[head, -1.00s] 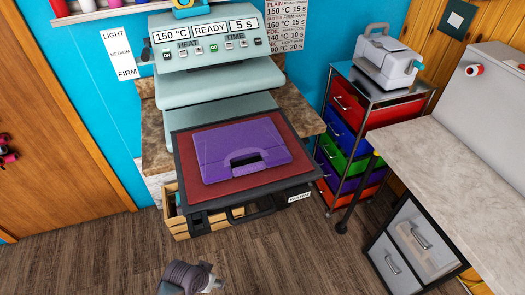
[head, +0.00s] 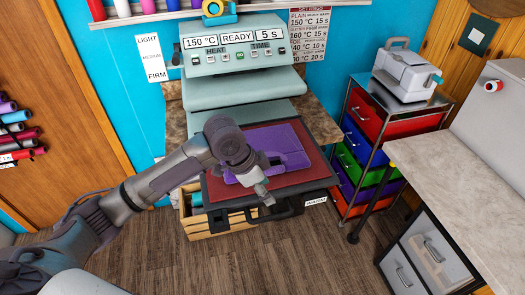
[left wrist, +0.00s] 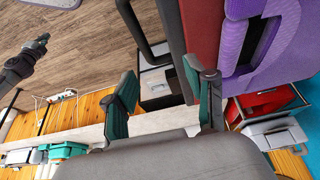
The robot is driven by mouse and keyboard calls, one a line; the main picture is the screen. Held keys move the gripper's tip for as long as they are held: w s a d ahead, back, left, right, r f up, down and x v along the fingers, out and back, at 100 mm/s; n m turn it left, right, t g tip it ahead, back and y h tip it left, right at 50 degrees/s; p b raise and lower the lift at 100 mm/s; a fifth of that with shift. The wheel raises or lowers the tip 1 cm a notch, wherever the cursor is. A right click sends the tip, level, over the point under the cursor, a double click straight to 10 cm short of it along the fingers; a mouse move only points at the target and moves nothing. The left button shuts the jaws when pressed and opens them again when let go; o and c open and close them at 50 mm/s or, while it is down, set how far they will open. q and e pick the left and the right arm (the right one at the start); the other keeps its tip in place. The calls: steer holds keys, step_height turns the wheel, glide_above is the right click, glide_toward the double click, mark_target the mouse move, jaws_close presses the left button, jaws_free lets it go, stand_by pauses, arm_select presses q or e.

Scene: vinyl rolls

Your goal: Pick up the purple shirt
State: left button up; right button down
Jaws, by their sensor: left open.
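The purple shirt (head: 291,143) lies folded flat on the red pad (head: 318,165) of the heat press. My left arm covers its left part in the head view. My left gripper (head: 264,190) is at the pad's front edge, in front of the shirt, open and empty. In the left wrist view, the open fingers (left wrist: 165,97) have the shirt (left wrist: 262,45) to their right, not between them. A dark arm shape at the left of that view looks like my right arm; its jaws are too small to read.
The heat press (head: 235,60) stands behind the pad. A black handle (head: 255,214) and a wooden crate (head: 205,228) are below the pad's front. A coloured drawer cart (head: 375,140) and a counter (head: 460,165) stand to the right. The floor in front is clear.

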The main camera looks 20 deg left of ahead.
arm_select(q)
steer(key=w+a+r, duration=0.6)
steer(key=a+r, duration=0.1)
steer(key=r, duration=0.2)
steer(key=p+x, duration=0.2)
steer(key=x, duration=0.6)
steer(key=shift+w+d+f, duration=0.1)
steer(key=shift+w+d, duration=0.05)
steer(key=shift+d, duration=0.05)
steer(key=p+x, duration=0.2)
steer(key=x, duration=0.1)
steer(key=shift+w+d+f, duration=0.2)
steer(key=shift+d+f, duration=0.05)
steer(key=shift+w+d+f, duration=0.1)
steer(key=shift+w+f, duration=0.05)
steer(key=shift+f, duration=0.4)
steer(key=shift+f, duration=0.1)
jaws_close()
